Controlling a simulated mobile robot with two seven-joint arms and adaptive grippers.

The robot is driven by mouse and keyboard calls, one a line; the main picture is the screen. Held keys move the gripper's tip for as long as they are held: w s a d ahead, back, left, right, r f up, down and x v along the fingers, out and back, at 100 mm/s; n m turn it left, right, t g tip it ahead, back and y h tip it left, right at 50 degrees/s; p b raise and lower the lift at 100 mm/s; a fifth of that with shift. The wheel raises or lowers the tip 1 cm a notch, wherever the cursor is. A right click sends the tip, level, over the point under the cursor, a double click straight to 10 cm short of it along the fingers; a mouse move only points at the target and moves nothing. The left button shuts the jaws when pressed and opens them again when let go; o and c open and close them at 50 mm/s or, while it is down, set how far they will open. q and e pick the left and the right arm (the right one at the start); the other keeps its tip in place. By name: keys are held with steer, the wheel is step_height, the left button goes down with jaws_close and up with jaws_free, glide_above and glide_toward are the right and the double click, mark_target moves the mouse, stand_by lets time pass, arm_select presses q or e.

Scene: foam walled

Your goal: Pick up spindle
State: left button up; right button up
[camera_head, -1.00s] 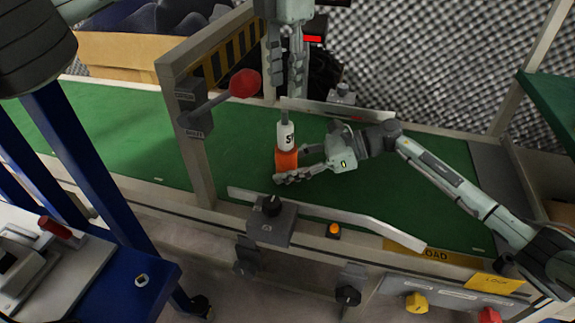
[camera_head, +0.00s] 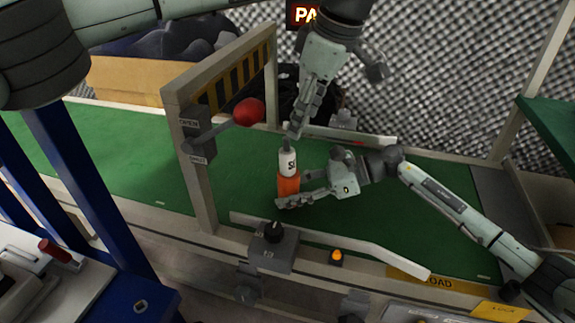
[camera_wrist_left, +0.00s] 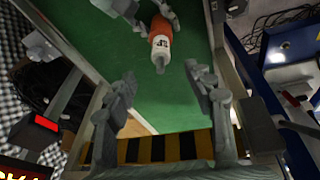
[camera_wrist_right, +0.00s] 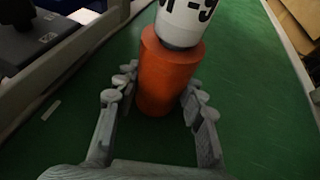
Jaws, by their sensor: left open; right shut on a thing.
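The spindle (camera_head: 288,163) stands upright on the green belt, with an orange lower part, a white lettered upper part and a narrow grey tip. My right gripper (camera_head: 290,190) is shut around its orange part from the right. In the right wrist view the orange body (camera_wrist_right: 167,75) sits between the fingers (camera_wrist_right: 155,98); the top is cut off. My left gripper (camera_head: 293,128) is open just above the spindle's tip and holds nothing. In the left wrist view the spindle (camera_wrist_left: 160,42) lies beyond the open fingers (camera_wrist_left: 166,92), its tip pointing toward the gap.
A gate frame with a red-knobbed lever (camera_head: 249,112) stands over the green belt (camera_head: 130,150) left of the spindle. Metal guide rails (camera_head: 330,243) run in front and behind. A knob box (camera_head: 268,245) and a lit orange button (camera_head: 337,255) are on the near edge.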

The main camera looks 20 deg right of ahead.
mark_target(290, 152)
arm_select(q)
steer(key=f+m, duration=0.1)
steer(key=f, duration=0.1)
steer(key=f+m, duration=0.1)
steer(key=f, duration=0.1)
steer(key=w+f+m, duration=0.1)
steer(key=f, duration=0.1)
steer(key=shift+w+a+f+m+t, duration=0.1)
steer(key=shift+a+f+m+t, duration=0.1)
steer(key=shift+a+m+t, duration=0.15)
steer(key=shift+a+x, duration=0.15)
steer(key=shift+x, duration=1.25)
steer(key=shift+a+x, duration=0.15)
steer(key=shift+x, duration=1.2)
steer(key=shift+w+r, duration=0.1)
steer(key=shift+w, duration=0.1)
steer(key=shift+c, duration=0.2)
jaws_close()
